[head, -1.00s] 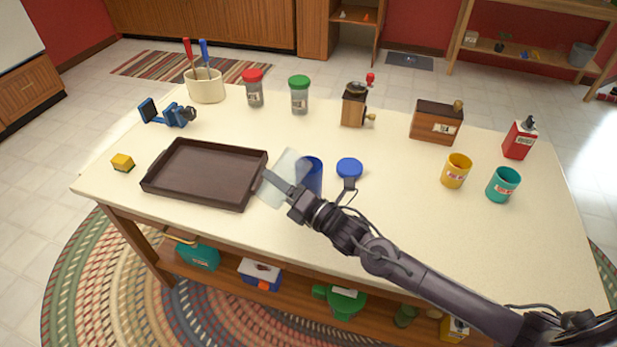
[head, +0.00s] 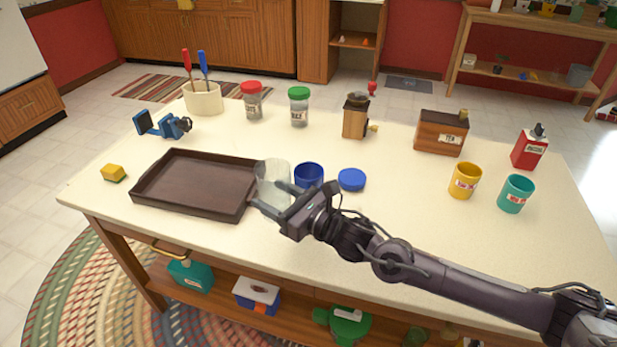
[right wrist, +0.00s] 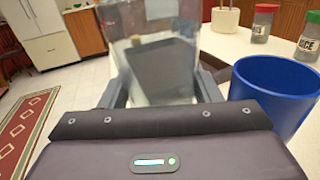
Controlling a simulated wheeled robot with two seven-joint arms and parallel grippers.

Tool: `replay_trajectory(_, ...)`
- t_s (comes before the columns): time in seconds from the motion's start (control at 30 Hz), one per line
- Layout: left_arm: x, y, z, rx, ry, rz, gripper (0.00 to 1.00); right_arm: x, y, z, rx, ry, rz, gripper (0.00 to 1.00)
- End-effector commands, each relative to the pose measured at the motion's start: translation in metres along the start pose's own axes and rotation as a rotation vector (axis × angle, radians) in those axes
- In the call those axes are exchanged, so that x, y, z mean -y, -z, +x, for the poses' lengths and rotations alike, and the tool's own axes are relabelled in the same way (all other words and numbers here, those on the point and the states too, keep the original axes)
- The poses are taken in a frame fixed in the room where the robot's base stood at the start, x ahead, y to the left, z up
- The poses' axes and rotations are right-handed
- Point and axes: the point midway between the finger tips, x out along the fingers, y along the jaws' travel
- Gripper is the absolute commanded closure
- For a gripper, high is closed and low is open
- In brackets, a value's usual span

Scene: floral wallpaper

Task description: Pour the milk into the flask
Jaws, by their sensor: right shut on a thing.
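My right gripper (head: 276,200) is shut on a clear glass container (head: 273,178) and holds it roughly upright at the tray's right edge. In the right wrist view the glass (right wrist: 155,60) is between the fingers, and the dark tray shows through it. I cannot make out any milk in it. The blue flask (head: 309,175) stands open on the table just right of the glass, and it also shows in the right wrist view (right wrist: 268,98). Its contents are hidden. A round blue lid (head: 352,180) lies right of it. My left gripper is not in view.
A dark brown tray (head: 195,183) lies left of the glass. Shakers, a grinder and a wooden box stand at the back. Yellow (head: 465,181) and teal (head: 516,194) mugs stand at the right. The table front right of the lid is clear below my arm.

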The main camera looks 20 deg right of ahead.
Motion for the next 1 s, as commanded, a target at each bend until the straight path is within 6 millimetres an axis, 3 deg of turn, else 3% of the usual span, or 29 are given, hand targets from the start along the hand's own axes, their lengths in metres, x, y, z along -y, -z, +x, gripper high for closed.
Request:
replay_trajectory(0.27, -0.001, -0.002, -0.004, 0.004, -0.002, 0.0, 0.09, 0.0, -0.005, 0.0, 0.001, 0.0, 0.003, 0.75)
replay_trajectory(0.73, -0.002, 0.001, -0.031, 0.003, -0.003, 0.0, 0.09, -0.002, -0.049, 0.0, 0.001, 0.0, 0.005, 0.75)
replay_trajectory(1.0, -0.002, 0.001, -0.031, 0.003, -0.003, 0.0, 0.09, -0.002, -0.051, 0.0, 0.001, 0.0, 0.005, 0.75)
